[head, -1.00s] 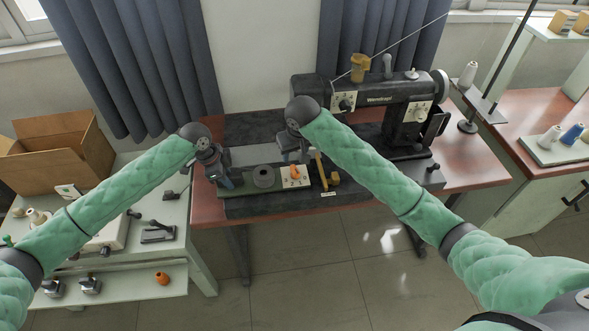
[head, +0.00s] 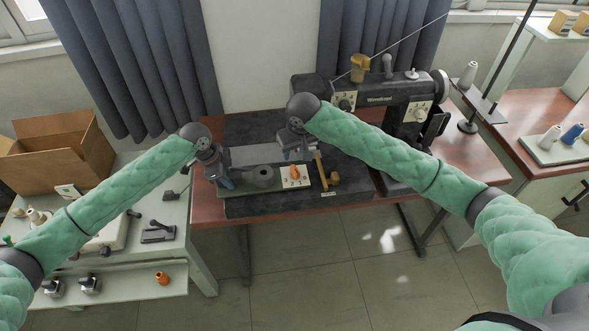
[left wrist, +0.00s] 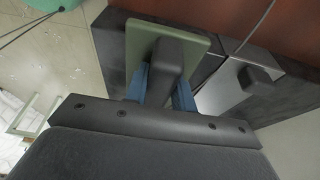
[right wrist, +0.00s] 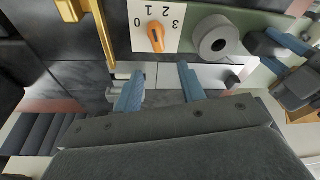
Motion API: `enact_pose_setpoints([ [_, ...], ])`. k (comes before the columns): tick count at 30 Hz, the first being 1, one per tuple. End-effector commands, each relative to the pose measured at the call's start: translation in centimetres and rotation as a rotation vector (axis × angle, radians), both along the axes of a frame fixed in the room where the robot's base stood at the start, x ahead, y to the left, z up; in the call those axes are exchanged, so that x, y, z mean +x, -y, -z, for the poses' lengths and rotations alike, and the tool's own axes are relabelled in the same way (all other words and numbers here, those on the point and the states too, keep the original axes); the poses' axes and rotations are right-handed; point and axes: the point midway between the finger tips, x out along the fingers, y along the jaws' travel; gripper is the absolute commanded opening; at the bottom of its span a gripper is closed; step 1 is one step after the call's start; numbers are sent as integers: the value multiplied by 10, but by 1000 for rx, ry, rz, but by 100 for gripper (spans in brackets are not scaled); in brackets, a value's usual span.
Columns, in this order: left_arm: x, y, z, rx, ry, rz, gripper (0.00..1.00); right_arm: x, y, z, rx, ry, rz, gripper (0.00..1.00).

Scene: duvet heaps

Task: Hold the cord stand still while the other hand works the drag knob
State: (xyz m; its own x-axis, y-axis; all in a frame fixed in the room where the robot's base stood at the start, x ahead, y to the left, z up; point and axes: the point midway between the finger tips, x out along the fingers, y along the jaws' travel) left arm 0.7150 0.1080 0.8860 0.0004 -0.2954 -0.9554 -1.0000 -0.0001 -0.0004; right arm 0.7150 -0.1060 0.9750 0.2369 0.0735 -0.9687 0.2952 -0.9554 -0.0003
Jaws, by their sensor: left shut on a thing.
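The cord stand is a green base plate (head: 240,187) on the dark mat, with a grey spool (head: 263,175) and a white dial plate marked 0 to 3 (right wrist: 175,12). An orange drag knob (right wrist: 156,36) sits on the dial; it also shows in the head view (head: 294,172). My left gripper (left wrist: 161,92) is shut on a dark grey block (left wrist: 174,56) at the plate's left end, which shows between its blue fingers. My right gripper (right wrist: 160,88) is open and empty, its fingers apart, behind the knob in the head view. Where the knob points is hard to tell.
A black sewing machine (head: 385,100) stands at the back right of the red-brown table (head: 470,170). A cardboard box (head: 60,145) and pale side bench are at left.

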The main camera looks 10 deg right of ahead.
Motion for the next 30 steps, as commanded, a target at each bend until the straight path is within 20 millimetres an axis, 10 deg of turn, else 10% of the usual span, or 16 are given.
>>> enact_pose_setpoints([
  [30, -1, -1, 2, 2, -2, 0, 5, -1, 0, 76, -1, -1, -1, 40],
])
